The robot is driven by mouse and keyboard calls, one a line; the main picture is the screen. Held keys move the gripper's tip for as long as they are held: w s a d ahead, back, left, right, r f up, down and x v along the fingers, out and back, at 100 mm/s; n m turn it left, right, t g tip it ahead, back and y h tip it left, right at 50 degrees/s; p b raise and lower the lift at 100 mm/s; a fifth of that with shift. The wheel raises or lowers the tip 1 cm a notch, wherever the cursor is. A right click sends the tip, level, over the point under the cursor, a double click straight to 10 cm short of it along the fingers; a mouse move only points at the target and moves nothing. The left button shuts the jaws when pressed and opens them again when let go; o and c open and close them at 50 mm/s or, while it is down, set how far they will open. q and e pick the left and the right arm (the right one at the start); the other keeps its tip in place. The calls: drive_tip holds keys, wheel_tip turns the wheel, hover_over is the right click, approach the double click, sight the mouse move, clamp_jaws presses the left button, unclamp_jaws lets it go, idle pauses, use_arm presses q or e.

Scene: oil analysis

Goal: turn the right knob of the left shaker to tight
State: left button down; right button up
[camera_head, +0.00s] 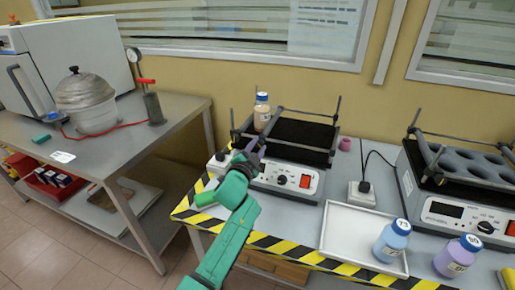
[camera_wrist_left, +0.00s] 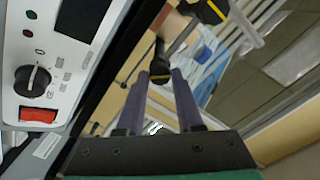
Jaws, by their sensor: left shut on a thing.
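The left shaker (camera_head: 290,178) stands on the grey table with a black top frame, a dial and a red switch on its white front. My left gripper (camera_head: 255,147) is at the left front corner of its frame. In the left wrist view the two purple fingers (camera_wrist_left: 164,78) close on a black clamp knob (camera_wrist_left: 159,62) of the shaker. A second black knob with a yellow stripe (camera_wrist_left: 208,10) shows beyond it. The gripped knob is mostly hidden in the head view. My right gripper is not in view.
A blue-capped bottle with orange liquid (camera_head: 262,113) stands at the left of the shaker's frame. A second shaker (camera_head: 448,212) stands at the right. A white tray (camera_head: 345,239) and two bottles, one blue (camera_head: 391,243) and one purple (camera_head: 456,259), are at the front right.

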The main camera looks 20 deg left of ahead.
use_arm(q)
drive_tip(key=m, duration=0.4)
drive_tip(key=shift+f+m+b, duration=0.15)
drive_tip(key=shift+m+b, duration=0.15)
drive_tip(key=shift+m, duration=1.9)
drive_tip(key=c, duration=0.6)
unclamp_jaws()
drive_tip(key=shift+o, duration=0.2)
